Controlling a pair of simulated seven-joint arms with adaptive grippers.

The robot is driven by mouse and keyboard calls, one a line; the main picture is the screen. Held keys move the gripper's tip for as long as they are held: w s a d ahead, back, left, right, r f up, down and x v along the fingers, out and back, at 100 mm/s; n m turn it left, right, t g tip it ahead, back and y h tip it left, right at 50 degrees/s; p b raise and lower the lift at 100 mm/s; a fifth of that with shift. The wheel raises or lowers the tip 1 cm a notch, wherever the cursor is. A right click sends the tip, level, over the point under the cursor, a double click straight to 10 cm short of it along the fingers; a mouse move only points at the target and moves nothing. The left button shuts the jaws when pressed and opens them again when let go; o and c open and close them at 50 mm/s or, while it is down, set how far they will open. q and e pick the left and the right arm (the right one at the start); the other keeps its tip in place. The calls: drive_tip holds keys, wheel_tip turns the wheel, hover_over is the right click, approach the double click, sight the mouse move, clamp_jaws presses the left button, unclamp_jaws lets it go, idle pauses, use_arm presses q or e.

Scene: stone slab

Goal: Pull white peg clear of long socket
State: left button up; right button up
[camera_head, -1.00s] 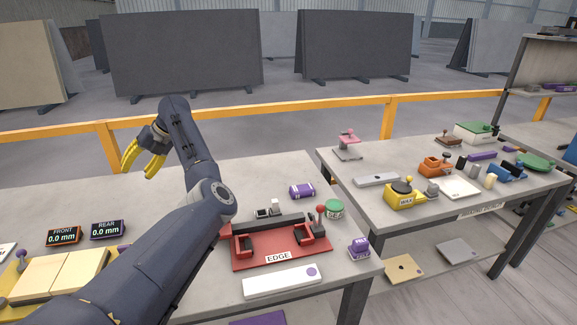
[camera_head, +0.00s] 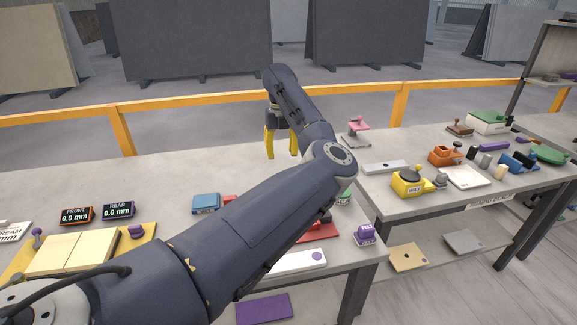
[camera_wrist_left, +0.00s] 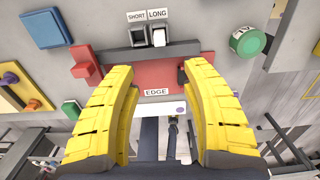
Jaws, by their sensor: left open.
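My left gripper (camera_head: 282,147) is open and empty. In the head view it hangs above the back of the near table, its yellow fingers pointing down. In the left wrist view, its open fingers (camera_wrist_left: 160,75) frame a red fixture marked EDGE. Past the fingertips, the white peg (camera_wrist_left: 158,38) stands in the long socket (camera_wrist_left: 158,28), under the LONG label. The short socket (camera_wrist_left: 138,36) is beside it on the left. The fingers are apart from the peg. In the head view my left arm hides peg and sockets. My right gripper is not in view.
The red EDGE fixture (camera_wrist_left: 156,78) has a dark bar across it close to the sockets. A green round container (camera_wrist_left: 246,42) lies to the right and a blue block (camera_wrist_left: 46,28) to the left.

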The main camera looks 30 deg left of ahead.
use_arm(q)
wheel_tip(320, 180, down, 17)
drive_tip(key=shift+f, duration=0.1)
idle(0.7)
drive_tip(key=shift+c, duration=0.2)
clamp_jaws()
